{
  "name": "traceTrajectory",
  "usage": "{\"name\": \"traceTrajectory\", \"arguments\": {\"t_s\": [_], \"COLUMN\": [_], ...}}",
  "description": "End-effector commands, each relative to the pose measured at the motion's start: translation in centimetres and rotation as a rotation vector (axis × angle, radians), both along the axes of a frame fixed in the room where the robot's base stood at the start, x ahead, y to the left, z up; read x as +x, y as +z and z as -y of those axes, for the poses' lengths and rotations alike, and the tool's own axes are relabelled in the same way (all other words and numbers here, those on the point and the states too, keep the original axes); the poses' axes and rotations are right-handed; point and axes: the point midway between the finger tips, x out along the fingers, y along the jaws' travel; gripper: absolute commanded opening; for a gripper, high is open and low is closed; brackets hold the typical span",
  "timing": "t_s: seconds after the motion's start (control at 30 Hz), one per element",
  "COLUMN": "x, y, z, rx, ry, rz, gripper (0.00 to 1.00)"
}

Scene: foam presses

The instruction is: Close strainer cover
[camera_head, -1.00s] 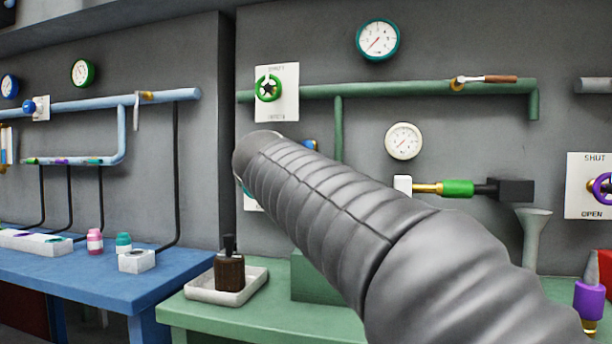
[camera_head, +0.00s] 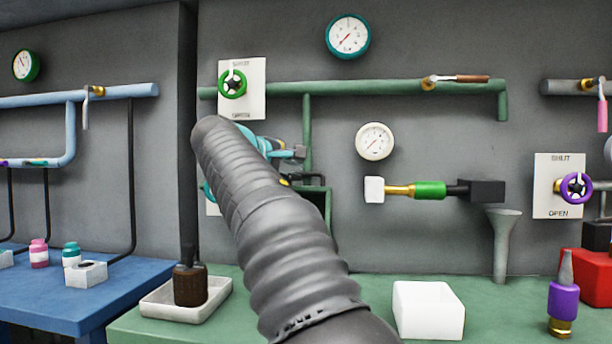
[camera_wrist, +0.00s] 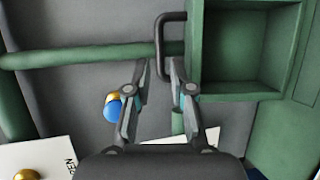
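The green strainer box (camera_wrist: 246,50) stands open in the wrist view, at the upper right, its hollow inside showing. A dark bracket handle (camera_wrist: 161,45) sticks out from the left side of this opening. I take the green panel that carries it to be the cover, seen nearly edge-on. My gripper (camera_wrist: 160,66) is open, with the lower end of the handle between its fingertips; I cannot tell if they touch it. In the head view my gripper (camera_head: 298,152) is partly hidden by my arm, just above the strainer box (camera_head: 327,194), which is also mostly hidden.
A green pipe (camera_head: 380,87) runs along the wall above. A white gauge (camera_head: 375,141) and a green-handled fitting (camera_head: 429,190) are to the right. A white block (camera_head: 428,309) and a funnel (camera_head: 501,240) stand on the green bench. A brown bottle (camera_head: 190,284) sits in a tray.

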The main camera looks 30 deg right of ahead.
Motion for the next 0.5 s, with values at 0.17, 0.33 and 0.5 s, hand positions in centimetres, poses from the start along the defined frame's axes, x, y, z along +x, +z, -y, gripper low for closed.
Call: {"name": "traceTrajectory", "arguments": {"t_s": [0.17, 0.33, 0.5], "x": [1.8, 2.9, 3.5], "y": [-0.8, -1.3, -1.6], "z": [2.7, 4.4, 5.2], "rx": [0.001, 0.0, 0.001], "ry": [-0.001, 0.001, 0.003], "rz": [-0.001, 0.0, 0.0], "gripper": [0.23, 0.23, 0.23]}}
